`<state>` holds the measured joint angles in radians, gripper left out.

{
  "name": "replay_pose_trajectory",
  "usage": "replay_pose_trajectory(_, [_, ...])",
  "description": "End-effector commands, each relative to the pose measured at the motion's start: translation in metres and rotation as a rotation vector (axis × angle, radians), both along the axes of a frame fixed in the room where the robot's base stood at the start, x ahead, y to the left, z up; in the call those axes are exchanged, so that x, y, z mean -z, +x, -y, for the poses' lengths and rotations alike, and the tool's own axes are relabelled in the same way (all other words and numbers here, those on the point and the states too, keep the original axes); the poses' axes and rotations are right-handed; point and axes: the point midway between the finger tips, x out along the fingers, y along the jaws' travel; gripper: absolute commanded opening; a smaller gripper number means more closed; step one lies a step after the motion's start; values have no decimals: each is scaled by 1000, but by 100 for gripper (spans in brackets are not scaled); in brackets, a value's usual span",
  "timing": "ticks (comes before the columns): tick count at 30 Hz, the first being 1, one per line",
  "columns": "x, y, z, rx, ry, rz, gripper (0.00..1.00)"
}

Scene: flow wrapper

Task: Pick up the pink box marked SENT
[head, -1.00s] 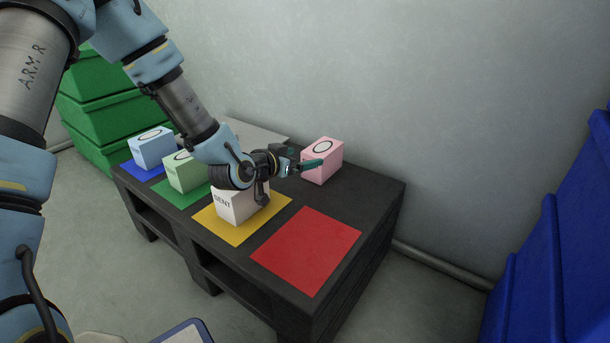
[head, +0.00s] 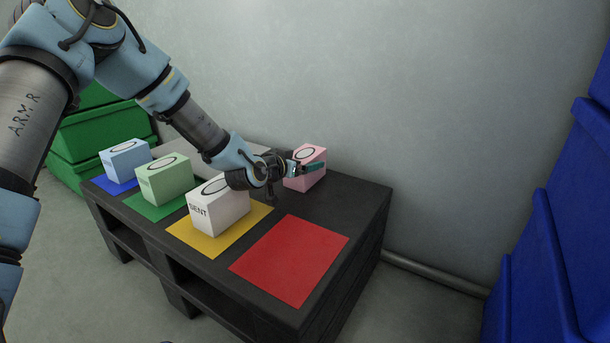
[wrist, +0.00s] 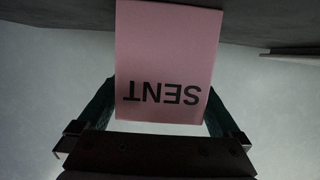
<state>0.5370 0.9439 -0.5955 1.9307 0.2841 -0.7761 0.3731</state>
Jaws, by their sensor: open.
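The pink box (head: 305,182) stands at the back right of the dark pallet-like table, with a black ring on its top. In the wrist view the pink box (wrist: 165,50) fills the upper middle, its SENT lettering upside down. My gripper (head: 307,168) is at the box in the head view and hides part of it. In the wrist view my gripper (wrist: 162,88) is open, with one finger at each side of the box's near end. I cannot tell whether either finger touches the box.
A white box (head: 220,212) on a yellow mat (head: 255,218), a green box (head: 165,180) and a blue box (head: 125,160) stand left of the pink one. A red mat (head: 290,260) is bare. Blue crates (head: 550,240) are at right; the wall is behind.

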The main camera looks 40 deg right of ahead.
Motion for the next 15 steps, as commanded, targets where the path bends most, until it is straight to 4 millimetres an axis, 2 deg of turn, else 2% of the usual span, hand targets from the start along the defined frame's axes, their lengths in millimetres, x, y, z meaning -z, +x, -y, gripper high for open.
replay_pose_trajectory(3, [4,2,9,0,-1,1,100])
replay_pose_trajectory(10, [2,3,10,0,0,1,100])
replay_pose_trajectory(15, [2,3,10,0,0,1,82])
